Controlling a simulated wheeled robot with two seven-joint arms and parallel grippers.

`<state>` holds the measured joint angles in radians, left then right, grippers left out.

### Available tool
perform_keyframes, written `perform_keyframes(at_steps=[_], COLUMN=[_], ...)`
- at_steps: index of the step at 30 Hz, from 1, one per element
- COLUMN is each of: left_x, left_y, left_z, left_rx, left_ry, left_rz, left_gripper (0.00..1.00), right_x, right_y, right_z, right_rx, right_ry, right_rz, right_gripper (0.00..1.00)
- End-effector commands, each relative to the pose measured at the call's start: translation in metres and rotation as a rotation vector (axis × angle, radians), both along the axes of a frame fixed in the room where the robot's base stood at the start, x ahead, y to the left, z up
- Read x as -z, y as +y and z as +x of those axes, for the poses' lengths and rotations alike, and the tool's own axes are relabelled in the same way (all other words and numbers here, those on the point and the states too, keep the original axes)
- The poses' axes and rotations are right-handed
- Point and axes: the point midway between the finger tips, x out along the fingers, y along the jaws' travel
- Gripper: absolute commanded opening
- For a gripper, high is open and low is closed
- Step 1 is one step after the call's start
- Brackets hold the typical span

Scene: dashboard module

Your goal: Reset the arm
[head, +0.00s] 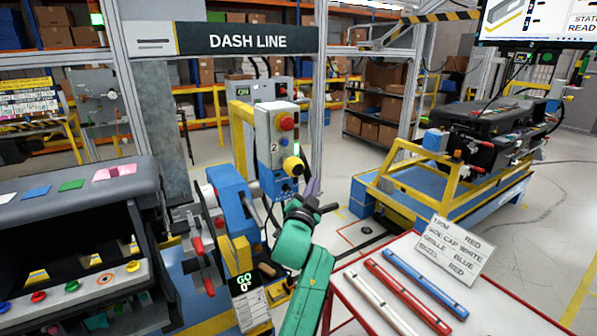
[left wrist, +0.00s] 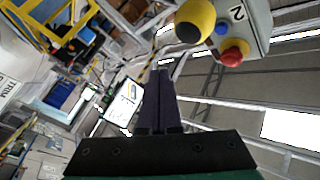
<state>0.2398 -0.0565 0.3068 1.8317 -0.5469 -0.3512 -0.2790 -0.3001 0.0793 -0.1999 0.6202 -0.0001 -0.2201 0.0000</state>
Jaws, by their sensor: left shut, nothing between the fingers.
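My left arm's green wrist (head: 292,245) rises from the bottom middle of the head view. My left gripper (head: 313,188) is at its end, with dark purple fingers pointing up, just right of the grey control box (head: 277,140) with a red button and a yellow knob. In the left wrist view the fingers (left wrist: 158,75) are together with nothing between them, and the box's yellow knob (left wrist: 194,20) and red button (left wrist: 235,52) show close by at the upper right. My right gripper is in neither view.
A red-edged table (head: 345,295) at the lower right holds white, red and blue strips and a text card (head: 452,250). A dark dashboard module (head: 75,185) stands at left. A blue clamp fixture (head: 232,215) is left of my wrist. A yellow-framed cart (head: 420,190) stands at right.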

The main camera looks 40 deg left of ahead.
Motion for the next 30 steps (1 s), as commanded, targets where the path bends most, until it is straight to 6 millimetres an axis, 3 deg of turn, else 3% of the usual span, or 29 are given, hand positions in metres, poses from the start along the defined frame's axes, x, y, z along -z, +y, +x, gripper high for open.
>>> perform_keyframes(at_steps=[20,23,27,30], left_x=[0.005,0.041,0.134,0.184], left_y=[-0.001,-0.012,-0.057,-0.091], left_z=[-0.001,-0.013,-0.057,-0.095], left_rx=[0.003,0.021,0.071,0.099], left_ry=[0.014,0.116,0.408,0.604], left_rz=[-0.013,-0.098,-0.333,-0.467], left_gripper=[0.0,0.0,0.0,0.0], right_x=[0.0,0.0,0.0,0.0], right_y=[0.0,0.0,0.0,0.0], right_z=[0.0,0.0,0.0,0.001], right_rx=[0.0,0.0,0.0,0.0], right_ry=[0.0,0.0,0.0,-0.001], right_rz=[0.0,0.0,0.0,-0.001], right_gripper=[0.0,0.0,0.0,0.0])
